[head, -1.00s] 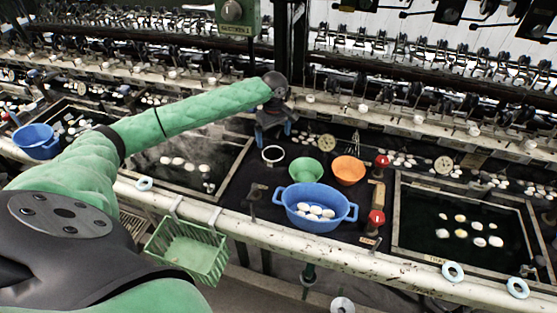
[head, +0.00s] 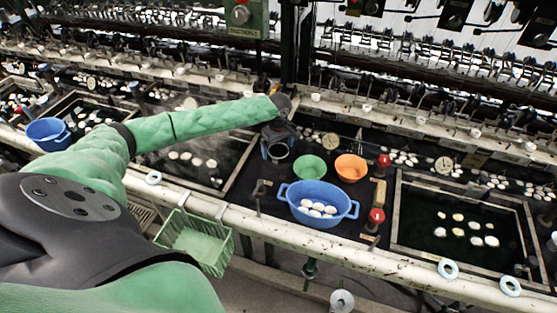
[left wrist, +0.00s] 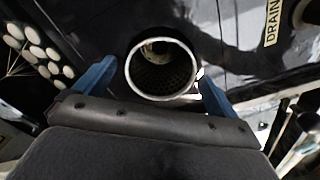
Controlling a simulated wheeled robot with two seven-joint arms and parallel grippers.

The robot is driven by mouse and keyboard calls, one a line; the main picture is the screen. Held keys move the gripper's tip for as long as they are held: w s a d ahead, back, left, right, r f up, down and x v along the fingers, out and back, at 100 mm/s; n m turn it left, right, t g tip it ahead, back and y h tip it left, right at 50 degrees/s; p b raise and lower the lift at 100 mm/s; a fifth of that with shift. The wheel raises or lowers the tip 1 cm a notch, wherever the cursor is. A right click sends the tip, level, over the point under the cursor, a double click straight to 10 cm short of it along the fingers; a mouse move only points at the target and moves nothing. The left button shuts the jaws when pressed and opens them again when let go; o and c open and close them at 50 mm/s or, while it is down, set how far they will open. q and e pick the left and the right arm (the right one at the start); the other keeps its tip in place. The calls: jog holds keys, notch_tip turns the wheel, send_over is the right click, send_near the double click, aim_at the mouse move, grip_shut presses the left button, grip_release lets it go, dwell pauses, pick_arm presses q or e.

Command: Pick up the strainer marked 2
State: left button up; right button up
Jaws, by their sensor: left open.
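A dark, perforated cylinder with a pale rim (head: 279,151), which looks like a strainer, stands on the dark bench left of the green bowl. No number can be read on it. In the left wrist view I look into its round mouth (left wrist: 162,68) and see the holed inner wall. My left gripper (head: 277,148) is open, its blue fingers on either side of the strainer; it also shows in the left wrist view (left wrist: 155,88). I cannot tell whether the fingers touch it. My right gripper is not in view.
A green bowl (head: 310,168) and an orange bowl (head: 351,167) stand close to the right. A blue two-handled basin (head: 319,212) holds several white cocoons in front. A green basket (head: 196,246) hangs on the front rail (head: 270,228). Water basins lie to both sides.

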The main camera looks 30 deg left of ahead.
pick_arm(q)
jog(key=shift+c, duration=0.3)
jog(key=c, duration=1.4)
jog(key=shift+r, duration=0.1)
